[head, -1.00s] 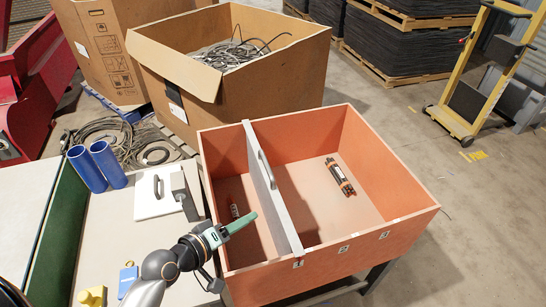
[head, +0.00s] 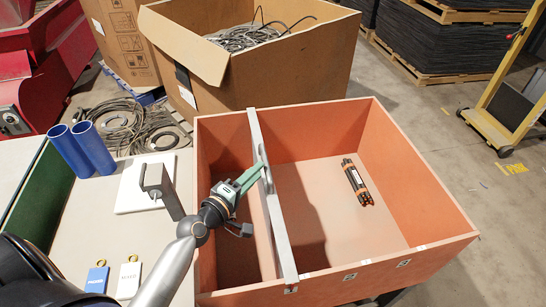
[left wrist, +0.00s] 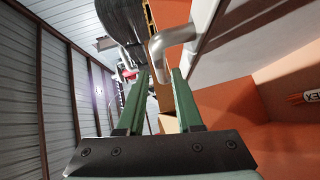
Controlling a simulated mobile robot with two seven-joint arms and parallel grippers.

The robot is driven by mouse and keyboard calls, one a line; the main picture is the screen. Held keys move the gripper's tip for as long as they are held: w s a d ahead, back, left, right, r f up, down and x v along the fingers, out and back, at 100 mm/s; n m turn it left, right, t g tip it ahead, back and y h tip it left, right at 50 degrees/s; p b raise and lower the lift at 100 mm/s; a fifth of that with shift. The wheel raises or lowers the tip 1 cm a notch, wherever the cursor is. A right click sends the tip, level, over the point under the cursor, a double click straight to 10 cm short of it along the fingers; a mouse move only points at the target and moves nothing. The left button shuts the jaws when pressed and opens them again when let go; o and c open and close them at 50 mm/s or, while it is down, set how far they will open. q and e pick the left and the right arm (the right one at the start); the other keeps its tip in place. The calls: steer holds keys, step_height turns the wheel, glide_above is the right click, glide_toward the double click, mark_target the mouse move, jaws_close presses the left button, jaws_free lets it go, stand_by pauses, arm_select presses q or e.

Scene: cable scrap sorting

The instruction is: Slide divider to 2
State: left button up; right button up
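The grey divider (head: 277,225) stands upright across the orange bin (head: 439,249), its front end at label 1 (head: 291,290). Label 2 (head: 350,277) and label 3 (head: 404,263) sit further right on the front rim. The divider's metal handle (head: 265,178) is on its left face and shows large in the left wrist view (left wrist: 172,38). My left gripper (head: 258,170) is at the handle with green fingers apart. In the left wrist view the handle's bent end lies between the fingertips (left wrist: 160,75); I cannot tell whether they touch it. My right gripper is not in view.
A strapped bundle of dark rods (head: 356,183) lies on the floor right of the divider. A cardboard box of cables (head: 232,72) stands behind the bin. Blue cylinders (head: 82,150), a white board (head: 138,190) and tags (head: 129,279) are on the left table.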

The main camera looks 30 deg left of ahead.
arm_select(q)
steer(key=w+d+f, duration=0.1)
steer(key=w, duration=0.7)
steer(key=shift+w, duration=0.15)
steer(key=shift+d+f, duration=0.1)
jaws_close()
stand_by(1.1)
